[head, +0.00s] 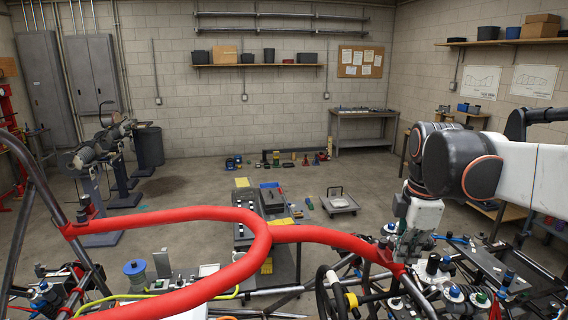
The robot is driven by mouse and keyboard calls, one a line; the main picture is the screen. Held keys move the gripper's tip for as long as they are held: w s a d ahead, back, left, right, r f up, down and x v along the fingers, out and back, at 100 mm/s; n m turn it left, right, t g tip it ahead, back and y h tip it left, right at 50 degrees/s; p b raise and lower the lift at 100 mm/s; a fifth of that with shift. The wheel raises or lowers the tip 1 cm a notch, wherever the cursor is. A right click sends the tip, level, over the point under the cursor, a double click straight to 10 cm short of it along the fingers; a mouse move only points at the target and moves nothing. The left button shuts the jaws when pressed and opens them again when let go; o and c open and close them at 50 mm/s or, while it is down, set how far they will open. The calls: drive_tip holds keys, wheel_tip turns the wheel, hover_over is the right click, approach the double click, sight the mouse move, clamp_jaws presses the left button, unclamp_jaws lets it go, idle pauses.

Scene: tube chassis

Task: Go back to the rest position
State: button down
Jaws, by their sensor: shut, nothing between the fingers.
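My arm comes in from the right edge in the head view. My gripper (408,252) points down at the right, low over the tube chassis and close to the end of its red padded tube (335,237). It is shut, and I see nothing held in it. The fingertips are small and partly lost against the cluttered parts behind them.
The red tube curves across the foreground. Spools, knobs and fittings (455,292) crowd the chassis at the lower right. A low cart (338,204) and a dark workbench (362,114) stand farther back. The floor (190,185) at centre left is mostly clear.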

drive_tip(key=s+a+f+m+t+b, duration=0.1)
drive_tip(key=s+f+m+b, duration=0.4)
drive_tip(key=f, duration=0.5)
drive_tip(key=s+a+f+m+t+b, duration=0.2)
drive_tip(key=s+f+m+b, duration=0.3)
drive_tip(key=f+b, duration=0.4)
drive_tip(key=s+a+f+m+t+b, duration=0.2)
drive_tip(key=s+f+m+b, duration=0.3)
drive_tip(key=f, duration=0.5)
drive_tip(key=m+b, duration=0.1)
drive_tip(key=b, duration=0.1)
drive_tip(key=shift+a+f+t+b, duration=0.25)
drive_tip(key=shift+f+t+b, duration=0.05)
drive_tip(key=shift+t, duration=0.1)
